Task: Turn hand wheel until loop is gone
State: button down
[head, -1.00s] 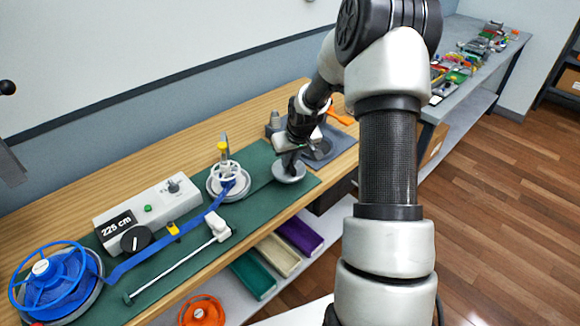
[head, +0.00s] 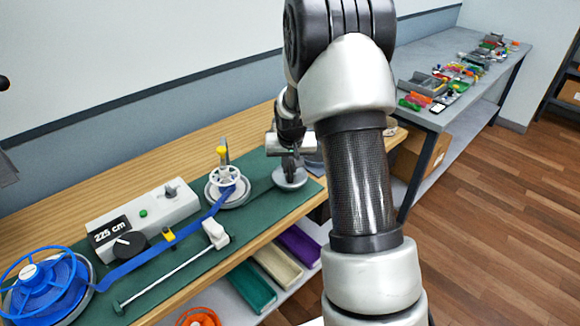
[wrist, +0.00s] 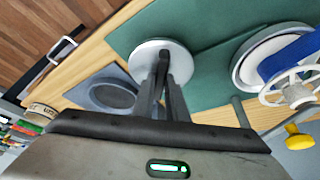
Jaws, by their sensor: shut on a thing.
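My gripper (head: 290,168) is shut at the centre of a small round grey disc, which I take for the hand wheel (head: 299,183). In the wrist view the fingers (wrist: 163,60) meet over the pale hand wheel (wrist: 146,49); what they grip there is hidden. A white spoked reel (head: 224,178) on a grey base stands left of the hand wheel. A blue strap (head: 196,226) runs from it to a large blue reel (head: 47,285) at the front left. The strap lies nearly straight; I cannot make out a clear loop.
A grey box (head: 170,203) with a dial and "225 cm" display stands behind the strap. A white rod with a slider (head: 214,233) lies in front. A yellow-topped post (head: 222,152) rises behind the white reel. A dark round dish (wrist: 113,96) lies beside the hand wheel.

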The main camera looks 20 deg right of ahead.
jog(key=c, duration=1.8)
grip_release()
jog(key=shift+o, duration=0.2)
jog(key=v, duration=1.7)
jog(key=shift+r+p, duration=0.25)
jog(key=shift+p, duration=0.15)
